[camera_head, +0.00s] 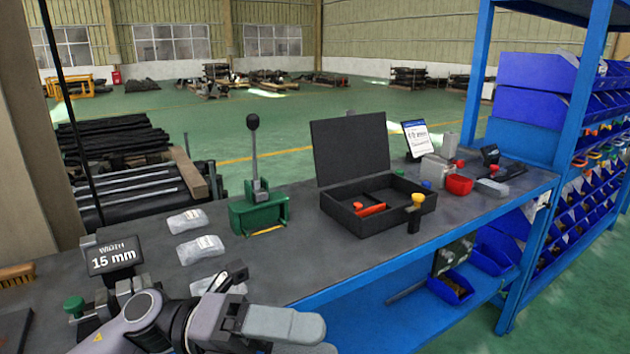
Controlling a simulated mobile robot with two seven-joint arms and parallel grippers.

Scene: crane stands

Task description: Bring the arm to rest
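My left arm comes in from the lower left. My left gripper (285,324) is at the bottom of the head view, over the front edge of the workbench (340,252). Its grey fingers point right and are seen from the side, so I cannot tell whether they are open or shut. No held object shows at the fingertips. My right gripper is not in view.
A display reading 15 mm (113,258), pale packets (200,249) and a green lever press (259,212) stand near the arm. An open black case (352,215) holds a red-orange item (370,209).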

